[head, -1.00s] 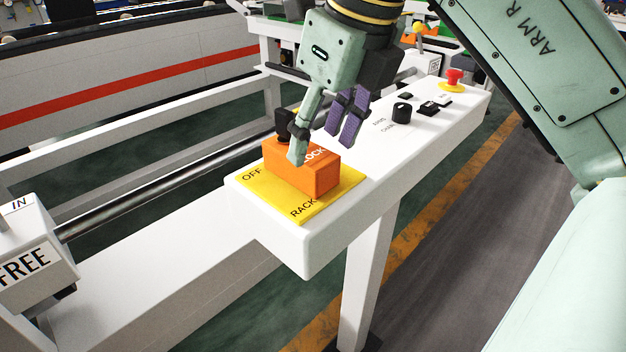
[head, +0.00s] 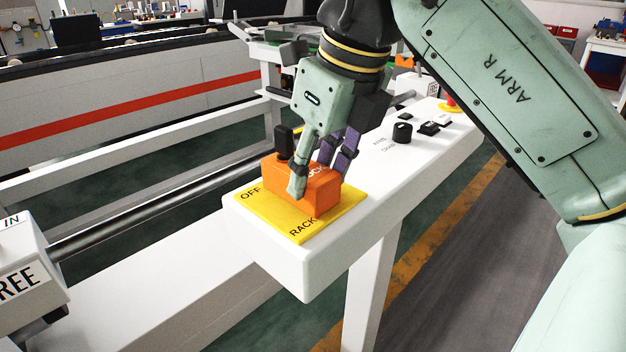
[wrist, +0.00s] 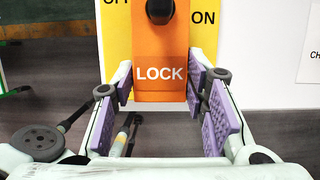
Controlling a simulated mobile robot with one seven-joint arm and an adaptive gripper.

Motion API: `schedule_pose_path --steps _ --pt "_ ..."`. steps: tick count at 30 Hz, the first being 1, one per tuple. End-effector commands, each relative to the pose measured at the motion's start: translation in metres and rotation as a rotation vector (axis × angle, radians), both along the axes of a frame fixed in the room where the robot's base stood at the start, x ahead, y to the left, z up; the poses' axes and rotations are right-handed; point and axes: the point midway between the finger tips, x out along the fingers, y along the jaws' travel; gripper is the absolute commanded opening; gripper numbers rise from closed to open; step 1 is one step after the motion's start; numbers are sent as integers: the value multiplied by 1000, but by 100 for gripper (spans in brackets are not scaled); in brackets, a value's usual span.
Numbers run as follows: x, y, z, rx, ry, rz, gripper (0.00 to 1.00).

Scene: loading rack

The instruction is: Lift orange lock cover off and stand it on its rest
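The orange lock cover (head: 320,192), lettered LOCK, sits on a yellow plate (head: 262,211) at the near end of the white console. In the wrist view the cover (wrist: 160,52) is upright in the picture, with a black knob (wrist: 158,9) at its top. My gripper (head: 318,178) is down at the cover, one finger on each side. In the wrist view my gripper (wrist: 160,94) has its purple pads apart, close beside the cover's edges. I see no clear grip; contact is hard to tell. I cannot make out the cover's rest.
Along the white console (head: 270,265) are a black dial (head: 402,133), small black switches and a red button (head: 449,104), partly hidden by my arm. A white box marked FREE (head: 28,268) stands at the left, beside a metal bar (head: 150,203).

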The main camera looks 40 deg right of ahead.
Motion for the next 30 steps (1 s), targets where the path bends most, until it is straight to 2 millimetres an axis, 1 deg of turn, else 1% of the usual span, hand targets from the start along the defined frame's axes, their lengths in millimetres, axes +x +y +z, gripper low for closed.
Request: schedule_pose_path --steps 2,30 --pt "0 0 0 0 0 0 37" --pt "0 0 0 0 0 0 6"
